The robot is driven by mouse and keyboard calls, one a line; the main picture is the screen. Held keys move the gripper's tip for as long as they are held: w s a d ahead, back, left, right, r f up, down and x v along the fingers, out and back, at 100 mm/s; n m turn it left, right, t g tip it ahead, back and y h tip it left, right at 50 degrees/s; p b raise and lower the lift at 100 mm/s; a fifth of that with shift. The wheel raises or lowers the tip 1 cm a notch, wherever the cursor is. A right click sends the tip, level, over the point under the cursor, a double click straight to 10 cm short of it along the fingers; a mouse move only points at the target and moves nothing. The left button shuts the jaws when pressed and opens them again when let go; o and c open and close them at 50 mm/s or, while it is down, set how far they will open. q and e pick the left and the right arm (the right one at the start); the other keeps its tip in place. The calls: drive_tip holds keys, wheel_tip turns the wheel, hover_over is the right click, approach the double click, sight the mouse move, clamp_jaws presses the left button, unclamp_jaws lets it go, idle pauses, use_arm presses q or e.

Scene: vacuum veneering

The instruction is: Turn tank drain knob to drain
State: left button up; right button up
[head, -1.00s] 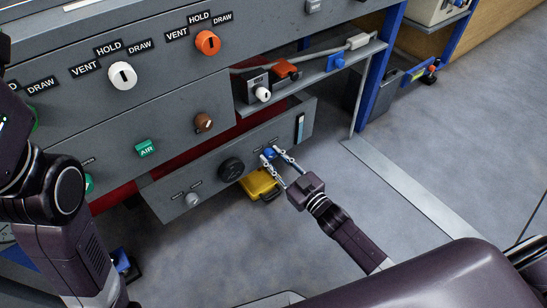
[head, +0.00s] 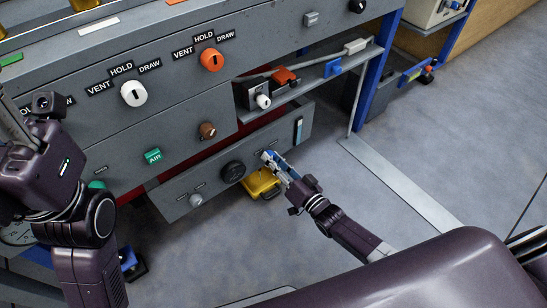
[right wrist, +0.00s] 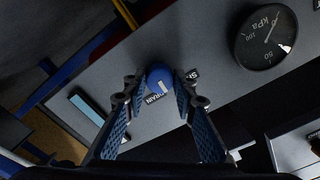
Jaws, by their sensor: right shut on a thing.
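The blue drain knob (right wrist: 158,77) sits on the lower grey panel (right wrist: 225,90), with a small white mark on its face. A label that seems to read DRAIN (right wrist: 153,98) and one starting with SH (right wrist: 192,75) are beside it, partly hidden by the fingers. My right gripper (right wrist: 160,88) has a finger on each side of the knob and is shut on it. In the head view my right gripper (head: 272,162) reaches the panel's right part and mostly covers the knob. My left arm (head: 75,200) shows at the left edge; its fingertips are not seen.
A dark round kPa gauge (head: 233,172) is left of the knob on the same panel. A yellow box (head: 262,185) stands below it. A shelf (head: 330,75) with a white knob (head: 263,101) juts out above. The floor (head: 430,150) to the right is mostly clear.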

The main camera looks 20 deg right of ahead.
drive_tip(key=shift+f+m, duration=0.1)
drive_tip(key=shift+m, duration=4.1)
drive_tip(key=o, duration=1.2)
drive_tip(key=shift+c, duration=0.2)
drive_tip(key=v, duration=1.2)
